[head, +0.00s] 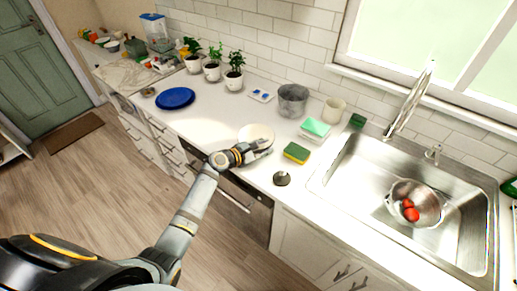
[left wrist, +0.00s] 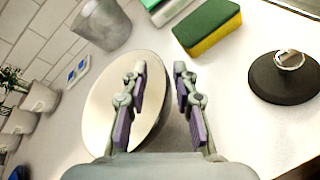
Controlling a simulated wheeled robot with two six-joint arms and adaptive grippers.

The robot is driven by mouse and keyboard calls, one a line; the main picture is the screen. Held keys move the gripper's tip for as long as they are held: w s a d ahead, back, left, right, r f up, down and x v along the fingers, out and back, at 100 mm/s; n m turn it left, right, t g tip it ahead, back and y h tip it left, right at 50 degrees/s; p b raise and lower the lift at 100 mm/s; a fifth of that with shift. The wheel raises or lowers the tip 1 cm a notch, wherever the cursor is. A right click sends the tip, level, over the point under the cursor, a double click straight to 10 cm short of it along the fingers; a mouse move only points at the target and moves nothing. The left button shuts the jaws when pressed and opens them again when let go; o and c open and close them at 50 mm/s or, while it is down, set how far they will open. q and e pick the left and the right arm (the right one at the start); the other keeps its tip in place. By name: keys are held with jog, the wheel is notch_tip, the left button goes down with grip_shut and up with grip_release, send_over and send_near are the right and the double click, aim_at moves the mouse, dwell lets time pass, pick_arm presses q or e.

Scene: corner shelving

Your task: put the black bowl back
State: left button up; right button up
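I cannot make out a black bowl in either view. My left gripper (head: 265,147) is over the white counter at a round cream dish (head: 256,131). A black disc with a metal knob (head: 282,178) lies on the counter to the right, and also shows in the left wrist view (left wrist: 285,78). My right gripper is not in view.
A green-yellow sponge (head: 296,153), a grey pot (head: 292,100) and a cream cup (head: 333,110) stand near the gripper. The sink (head: 350,178) at the right holds a colander (head: 427,200) with red items. A blue plate (head: 175,98) and potted plants (head: 234,75) are left.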

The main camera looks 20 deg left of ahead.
pick_arm(q)
jog(key=v, duration=1.2)
jog(key=shift+d+f, duration=0.1)
